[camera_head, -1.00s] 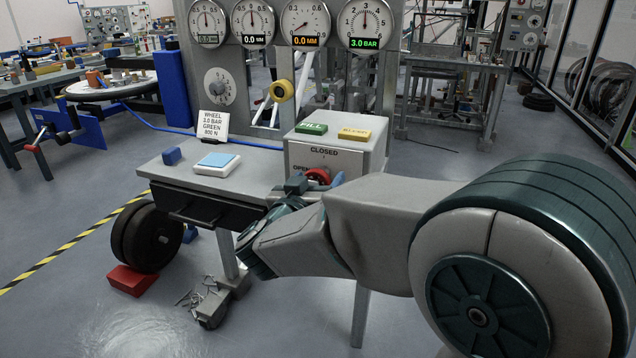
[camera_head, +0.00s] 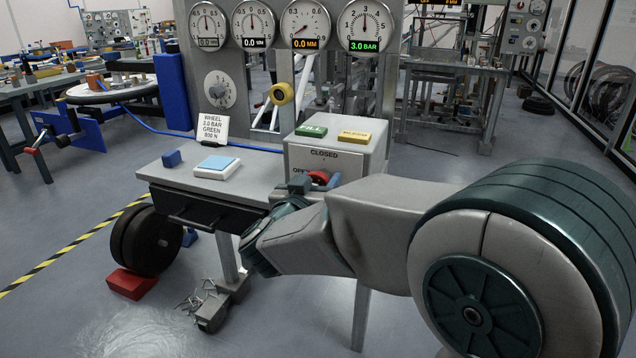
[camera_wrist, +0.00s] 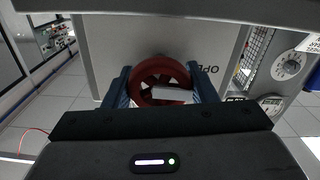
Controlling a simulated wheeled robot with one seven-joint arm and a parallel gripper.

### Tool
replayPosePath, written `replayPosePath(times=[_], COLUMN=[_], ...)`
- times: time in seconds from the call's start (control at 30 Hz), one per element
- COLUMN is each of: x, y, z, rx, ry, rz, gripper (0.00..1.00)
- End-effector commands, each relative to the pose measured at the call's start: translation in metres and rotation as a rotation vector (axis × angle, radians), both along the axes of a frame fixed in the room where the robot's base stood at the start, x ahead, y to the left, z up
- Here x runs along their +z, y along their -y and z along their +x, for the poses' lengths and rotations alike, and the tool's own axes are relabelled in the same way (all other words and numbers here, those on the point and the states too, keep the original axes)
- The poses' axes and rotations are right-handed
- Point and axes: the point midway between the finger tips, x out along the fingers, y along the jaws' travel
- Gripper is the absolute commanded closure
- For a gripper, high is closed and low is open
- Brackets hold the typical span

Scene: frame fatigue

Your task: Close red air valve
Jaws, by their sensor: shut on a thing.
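The red air valve (camera_head: 319,176) is a round knob on the front of a grey box (camera_head: 372,160) that carries the words CLOSED and OPEN. My arm hides part of it in the head view. The pressure gauge (camera_head: 364,24) shows 3.0 BAR on a green display.
A blue-and-white pad (camera_head: 215,167), a blue block (camera_head: 172,158) and a sign card (camera_head: 213,127) are on the bench to the left.

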Motion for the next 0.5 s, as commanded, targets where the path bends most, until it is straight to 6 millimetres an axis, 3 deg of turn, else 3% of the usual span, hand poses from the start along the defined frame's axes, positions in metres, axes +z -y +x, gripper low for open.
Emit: replayPosePath(times=[0.5], x=[-0.0031], y=[0.0004], z=[-0.0004], rx=[0.001], ry=[0.14], rz=[0.385], gripper=[0.71])
